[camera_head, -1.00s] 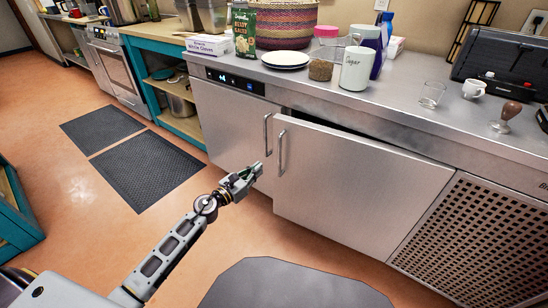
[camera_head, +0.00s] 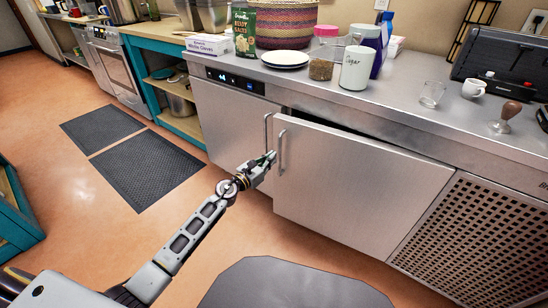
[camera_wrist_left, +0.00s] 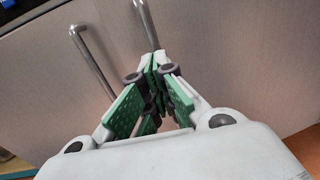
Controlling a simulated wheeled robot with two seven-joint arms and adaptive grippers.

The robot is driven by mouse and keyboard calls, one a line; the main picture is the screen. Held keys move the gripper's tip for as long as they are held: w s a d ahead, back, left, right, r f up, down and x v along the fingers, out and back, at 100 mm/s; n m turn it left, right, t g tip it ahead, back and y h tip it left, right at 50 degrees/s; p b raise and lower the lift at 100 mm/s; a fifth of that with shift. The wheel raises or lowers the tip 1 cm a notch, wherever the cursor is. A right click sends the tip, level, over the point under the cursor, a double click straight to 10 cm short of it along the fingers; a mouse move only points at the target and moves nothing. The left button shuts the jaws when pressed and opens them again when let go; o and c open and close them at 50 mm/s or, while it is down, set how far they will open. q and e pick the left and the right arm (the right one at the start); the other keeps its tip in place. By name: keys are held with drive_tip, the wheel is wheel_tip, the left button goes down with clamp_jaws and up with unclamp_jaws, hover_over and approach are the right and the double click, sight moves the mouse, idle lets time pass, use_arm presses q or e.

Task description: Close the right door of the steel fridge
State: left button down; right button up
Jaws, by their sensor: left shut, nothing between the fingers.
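The steel fridge's right door (camera_head: 355,190) stands slightly ajar, with a dark gap along its top edge and its handle side out in front of the left door. The left door (camera_head: 225,125) looks closed. The right door's handle (camera_head: 282,153) is a vertical bar near its left edge. My left gripper (camera_head: 268,160) is shut and empty, with its fingertips close to the right door's handle. In the left wrist view, the closed fingertips (camera_wrist_left: 153,62) are near the lower end of a handle (camera_wrist_left: 147,22); I cannot tell whether they touch. My right gripper is not in view.
The steel counter (camera_head: 400,105) above the fridge holds a sugar canister (camera_head: 355,68), a white plate stack (camera_head: 285,59), a glass (camera_head: 431,94) and a white cup (camera_head: 474,89).

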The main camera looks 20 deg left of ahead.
use_arm(q)
drive_tip(key=shift+w+d, duration=0.25)
drive_tip(key=shift+w, duration=0.4)
drive_tip(key=shift+w+d, duration=0.2)
drive_tip(key=shift+w, duration=0.2)
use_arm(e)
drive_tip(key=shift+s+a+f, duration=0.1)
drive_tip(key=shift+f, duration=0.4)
use_arm(q)
drive_tip(key=shift+w, duration=0.1)
